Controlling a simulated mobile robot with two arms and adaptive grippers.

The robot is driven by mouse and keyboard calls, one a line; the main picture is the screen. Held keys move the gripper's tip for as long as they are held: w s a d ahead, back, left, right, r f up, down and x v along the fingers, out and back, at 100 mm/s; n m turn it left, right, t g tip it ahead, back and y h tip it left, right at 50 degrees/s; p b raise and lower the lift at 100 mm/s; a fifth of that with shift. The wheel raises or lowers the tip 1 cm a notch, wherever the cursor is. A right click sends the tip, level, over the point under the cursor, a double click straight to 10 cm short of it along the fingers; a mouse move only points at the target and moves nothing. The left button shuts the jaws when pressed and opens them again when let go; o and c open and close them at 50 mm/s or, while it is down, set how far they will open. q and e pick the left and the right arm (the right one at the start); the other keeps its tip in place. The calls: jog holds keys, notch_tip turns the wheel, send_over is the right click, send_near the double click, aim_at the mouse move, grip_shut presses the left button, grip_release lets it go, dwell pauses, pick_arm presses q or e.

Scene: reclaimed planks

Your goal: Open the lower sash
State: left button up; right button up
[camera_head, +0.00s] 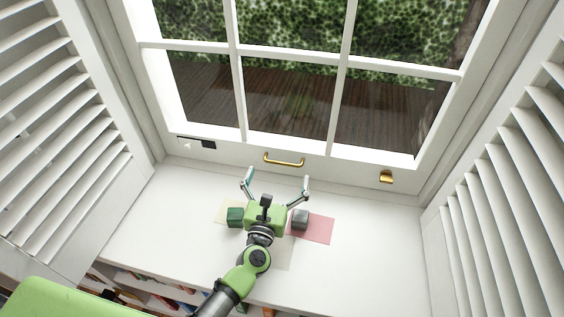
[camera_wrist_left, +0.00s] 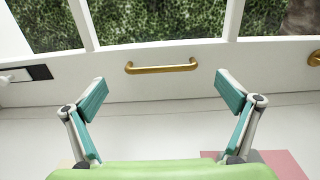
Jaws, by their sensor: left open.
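The lower sash (camera_head: 240,142) is a white window frame with several panes, and its bottom rail sits down at the sill. A brass bar handle (camera_head: 284,160) is fixed to the middle of that rail. In the left wrist view the handle (camera_wrist_left: 161,67) lies ahead, between and beyond the fingertips. My left gripper (camera_head: 276,180) is open and empty above the sill, just short of the handle and not touching it. It also shows in the left wrist view (camera_wrist_left: 160,85) with its teal-padded fingers spread wide. My right gripper is not in view.
A brass fitting (camera_head: 386,177) sits at the rail's right and a dark plate (camera_head: 208,144) at its left. Louvred shutters (camera_head: 490,215) stand both sides.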

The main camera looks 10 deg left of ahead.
aim_at(282, 163)
pick_arm(q)
jog(key=w, duration=0.4)
jog(key=shift+w, duration=0.4)
jog(key=c, duration=1.6)
notch_tip(282, 163, up, 17)
jog(key=p, duration=1.3)
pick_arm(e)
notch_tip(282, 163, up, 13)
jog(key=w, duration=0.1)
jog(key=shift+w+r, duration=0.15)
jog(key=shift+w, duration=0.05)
pick_arm(q)
jog(key=shift+f, duration=0.1)
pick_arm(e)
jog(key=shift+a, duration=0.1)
pick_arm(q)
jog(key=o, duration=1.6)
jog(key=shift+f, duration=0.1)
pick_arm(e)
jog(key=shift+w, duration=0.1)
